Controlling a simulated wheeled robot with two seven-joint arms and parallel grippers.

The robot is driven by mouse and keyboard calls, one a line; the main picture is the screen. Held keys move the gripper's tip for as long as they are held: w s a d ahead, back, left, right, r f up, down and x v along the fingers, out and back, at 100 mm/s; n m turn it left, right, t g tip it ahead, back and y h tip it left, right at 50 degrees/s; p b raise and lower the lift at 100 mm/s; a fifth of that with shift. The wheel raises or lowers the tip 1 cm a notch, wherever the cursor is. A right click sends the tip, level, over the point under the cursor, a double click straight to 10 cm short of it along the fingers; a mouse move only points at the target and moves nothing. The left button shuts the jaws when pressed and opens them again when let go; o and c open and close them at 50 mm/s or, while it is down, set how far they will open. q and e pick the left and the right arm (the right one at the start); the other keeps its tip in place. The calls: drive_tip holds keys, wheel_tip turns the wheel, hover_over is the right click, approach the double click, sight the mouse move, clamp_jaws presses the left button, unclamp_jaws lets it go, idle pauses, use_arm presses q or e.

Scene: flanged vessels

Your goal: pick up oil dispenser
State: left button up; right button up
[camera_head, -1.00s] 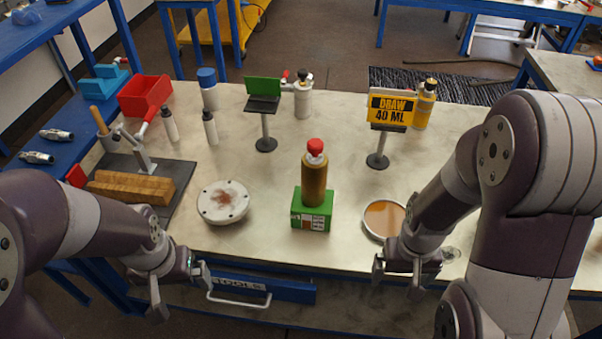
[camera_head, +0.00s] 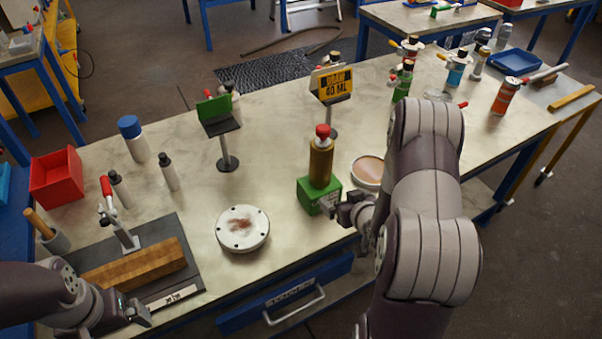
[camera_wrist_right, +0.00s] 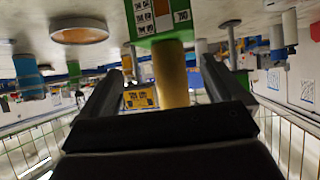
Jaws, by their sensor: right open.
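The oil dispenser, an amber bottle (camera_head: 321,163) with a red cap, stands upright on a green block (camera_head: 311,194) near the front middle of the bench. My right gripper (camera_head: 338,207) is at the front right of the block, low beside it. In the right wrist view, the picture is upside down: the amber bottle (camera_wrist_right: 171,75) and green block (camera_wrist_right: 158,18) show ahead, between the open fingers of my right gripper (camera_wrist_right: 163,88). The fingers are not closed on the bottle. My left gripper (camera_head: 132,312) is at the bottom left, over the bench's front; its jaws are unclear.
A round white flange (camera_head: 242,229) lies left of the block, and a round brown-topped dish (camera_head: 368,170) lies right of it. A sign (camera_head: 334,84) and green display stand (camera_head: 219,115) rise behind. A wooden block (camera_head: 135,264) lies front left.

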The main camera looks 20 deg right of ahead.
sight(325, 175)
drive_tip(key=shift+t, duration=0.9)
drive_tip(key=w+p, duration=0.1)
drive_tip(key=w, duration=0.8)
drive_tip(key=shift+w, duration=0.1)
drive_tip(key=p+x, duration=0.1)
drive_tip(key=x, duration=0.3)
drive_tip(key=shift+d+f, duration=0.1)
drive_tip(key=shift+f, duration=0.15)
drive_tip(key=shift+w+f, duration=0.15)
drive_tip(key=shift+w, duration=0.1)
use_arm(q)
wheel_tip(325, 175, up, 2)
drive_tip(key=shift+d+r, duration=0.1)
drive_tip(key=shift+r, duration=0.05)
use_arm(e)
drive_tip(key=shift+s, duration=0.1)
drive_tip(key=c, duration=1.5)
drive_tip(key=shift+o, duration=0.2)
drive_tip(key=shift+r, duration=0.2)
